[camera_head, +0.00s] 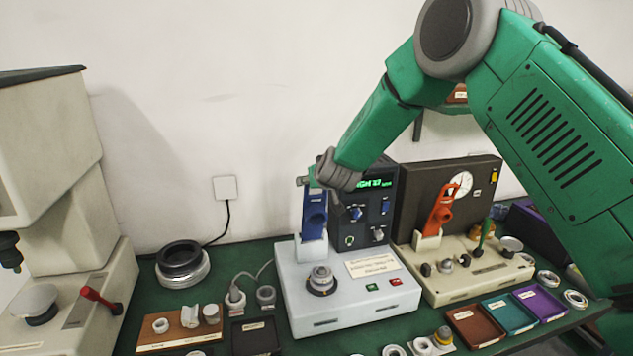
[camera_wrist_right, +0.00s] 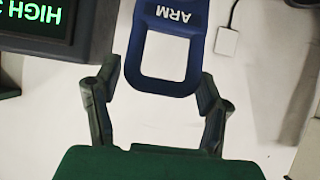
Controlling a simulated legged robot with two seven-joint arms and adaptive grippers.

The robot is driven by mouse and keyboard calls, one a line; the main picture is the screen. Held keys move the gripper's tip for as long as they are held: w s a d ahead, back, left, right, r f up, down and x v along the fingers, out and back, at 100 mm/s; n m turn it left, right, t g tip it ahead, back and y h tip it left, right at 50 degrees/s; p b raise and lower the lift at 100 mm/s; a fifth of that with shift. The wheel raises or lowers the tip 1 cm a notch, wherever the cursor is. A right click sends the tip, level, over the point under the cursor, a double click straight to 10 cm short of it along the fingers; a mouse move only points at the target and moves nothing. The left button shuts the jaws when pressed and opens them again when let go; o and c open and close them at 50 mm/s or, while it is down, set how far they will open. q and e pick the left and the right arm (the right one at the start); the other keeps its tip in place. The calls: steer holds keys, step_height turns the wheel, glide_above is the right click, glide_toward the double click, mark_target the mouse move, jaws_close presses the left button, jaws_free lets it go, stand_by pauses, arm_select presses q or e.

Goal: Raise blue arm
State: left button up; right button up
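The blue arm (camera_head: 315,213) stands upright at the back left of a light grey tester box (camera_head: 330,302). In the right wrist view the blue arm (camera_wrist_right: 199,38) shows an upside-down "ARM" label and a rectangular opening near its end. My right gripper (camera_head: 309,183) is at the top of the blue arm, coming from the right. In the right wrist view my right gripper (camera_wrist_right: 158,78) is open, one finger on each side of the blue arm's end, with small gaps visible. My left gripper is not in view.
A dark display panel (camera_head: 378,215) with green text stands right behind the blue arm. A second tester with an orange arm (camera_head: 439,210) stands to the right. A ring stack (camera_head: 182,265) and a beige machine (camera_head: 60,200) are at left. Coloured trays (camera_head: 508,313) and rings lie in front.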

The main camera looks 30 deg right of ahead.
steer(key=v, duration=1.1)
steer(key=shift+s+r, duration=0.3)
